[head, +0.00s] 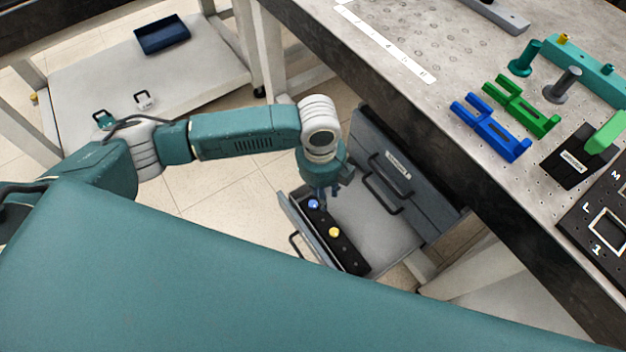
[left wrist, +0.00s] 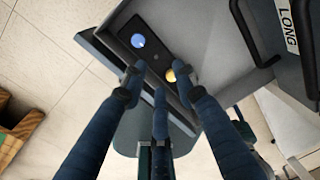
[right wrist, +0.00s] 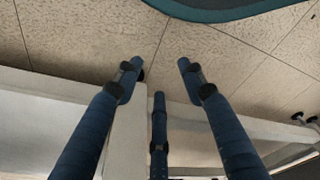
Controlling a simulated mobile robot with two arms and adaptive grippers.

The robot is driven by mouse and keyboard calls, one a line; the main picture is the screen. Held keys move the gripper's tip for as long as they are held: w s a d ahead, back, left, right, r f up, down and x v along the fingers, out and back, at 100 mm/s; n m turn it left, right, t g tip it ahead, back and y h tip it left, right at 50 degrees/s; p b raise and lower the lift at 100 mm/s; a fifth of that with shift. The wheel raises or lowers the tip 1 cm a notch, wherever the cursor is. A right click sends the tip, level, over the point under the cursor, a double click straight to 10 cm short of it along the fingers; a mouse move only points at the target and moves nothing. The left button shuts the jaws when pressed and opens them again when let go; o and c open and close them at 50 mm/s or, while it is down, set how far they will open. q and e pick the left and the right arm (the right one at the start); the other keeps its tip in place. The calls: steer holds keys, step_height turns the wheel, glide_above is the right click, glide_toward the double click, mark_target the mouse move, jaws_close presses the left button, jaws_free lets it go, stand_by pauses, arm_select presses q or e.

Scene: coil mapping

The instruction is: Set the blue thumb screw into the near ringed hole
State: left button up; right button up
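The blue thumb screw (head: 313,204) sits in a black strip (head: 350,258) inside an open drawer, at the strip's far end. It also shows in the left wrist view (left wrist: 138,41), ahead of the fingertips. A yellow thumb screw (head: 334,232) sits in the same strip; it shows in the left wrist view (left wrist: 170,75) close to one finger. My left gripper (head: 326,192) hangs above the drawer beside the blue screw; in its wrist view (left wrist: 158,76) the fingers are apart and empty. My right gripper (right wrist: 160,68) is open and empty over the floor. I cannot make out the ringed hole.
The workbench (head: 450,92) at right carries a blue bracket (head: 490,130), a green bracket (head: 520,108) and a black lettered plate (head: 590,215). A lower shelf (head: 90,75) is at left.

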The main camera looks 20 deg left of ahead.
mark_target(313, 203)
arm_select(q)
steer(key=shift+m+y, duration=0.4)
steer(key=shift+m, duration=0.1)
steer(key=a+f, duration=0.1)
steer(key=f, duration=0.2)
steer(key=w+a+f+b, duration=0.1)
steer(key=f, duration=0.2)
steer(key=a+f+b, duration=0.1)
steer(key=f, duration=0.2)
steer(key=shift+w+a+f, duration=0.1)
steer(key=shift+w+a, duration=0.15)
steer(key=shift+w, duration=0.15)
steer(key=shift+f+b, duration=0.35)
steer(key=shift+f, duration=0.2)
arm_select(e)
steer(key=w+r, duration=0.3)
steer(key=r, duration=0.5)
steer(key=shift+w+a+t, duration=0.2)
steer(key=shift+w+t, duration=0.1)
steer(key=shift+w, duration=0.05)
steer(key=shift+r, duration=0.1)
arm_select(q)
steer(key=shift+r, duration=0.1)
jaws_close()
steer(key=shift+w, duration=0.1)
steer(key=shift+r, duration=0.15)
arm_select(e)
steer(key=shift+s+f, duration=0.3)
steer(key=shift+f, duration=0.4)
